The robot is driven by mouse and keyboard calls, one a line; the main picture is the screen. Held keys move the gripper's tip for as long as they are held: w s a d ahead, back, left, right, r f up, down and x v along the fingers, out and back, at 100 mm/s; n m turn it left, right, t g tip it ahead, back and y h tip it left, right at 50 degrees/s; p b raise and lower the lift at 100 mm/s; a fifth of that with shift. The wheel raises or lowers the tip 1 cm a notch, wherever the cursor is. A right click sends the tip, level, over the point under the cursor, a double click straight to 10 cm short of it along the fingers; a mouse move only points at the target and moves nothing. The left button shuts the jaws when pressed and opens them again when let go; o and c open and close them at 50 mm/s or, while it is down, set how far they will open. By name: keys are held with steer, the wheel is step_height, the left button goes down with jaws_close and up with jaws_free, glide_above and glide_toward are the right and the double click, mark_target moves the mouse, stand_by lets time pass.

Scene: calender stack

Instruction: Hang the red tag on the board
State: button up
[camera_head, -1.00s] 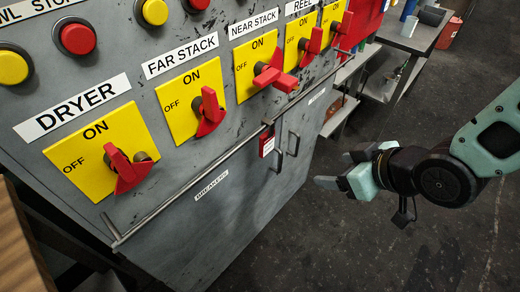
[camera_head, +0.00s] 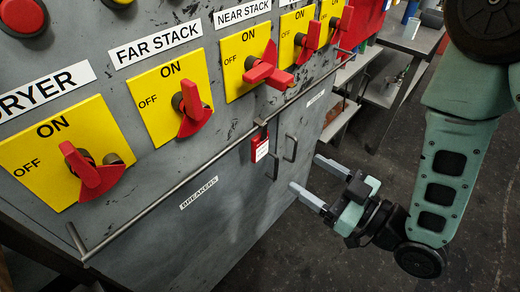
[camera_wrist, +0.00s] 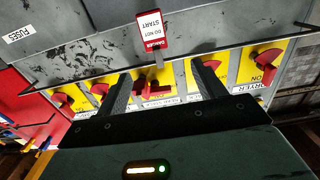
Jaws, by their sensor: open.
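The red tag (camera_head: 260,147) hangs by a grey clip from the long metal rail (camera_head: 185,183) on the front of the grey switch cabinet, below the row of switches. In the wrist view the tag (camera_wrist: 152,32) reads "DANGER DO NOT START" and lies ahead of the gap between my fingers. My gripper (camera_head: 304,174) is open and empty, in front of the cabinet, to the right of the tag and apart from it. Both fingers show in the wrist view (camera_wrist: 161,76). A red board (camera_head: 370,20) stands at the far right end of the cabinet, partly cut off.
Red rotary switches on yellow plates line the cabinet, including DRYER (camera_head: 95,175) and FAR STACK (camera_head: 192,108). Door handles (camera_head: 290,148) stick out beside the tag. A grey bench (camera_head: 415,38) stands at the back right. The floor before the cabinet is clear.

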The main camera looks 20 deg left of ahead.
mark_target(262, 141)
steer(key=b+x, duration=0.5)
steer(key=x, duration=0.3)
steer(key=shift+w+a, duration=0.15)
steer(key=shift+a, duration=0.05)
steer(key=shift+w+x, duration=0.2)
steer(key=shift+x, duration=1.35)
steer(key=shift+w+x, duration=0.15)
steer(key=shift+x, duration=1.4)
steer(key=shift+d+r, duration=0.1)
steer(key=shift+d, duration=0.05)
steer(key=c, duration=1.1)
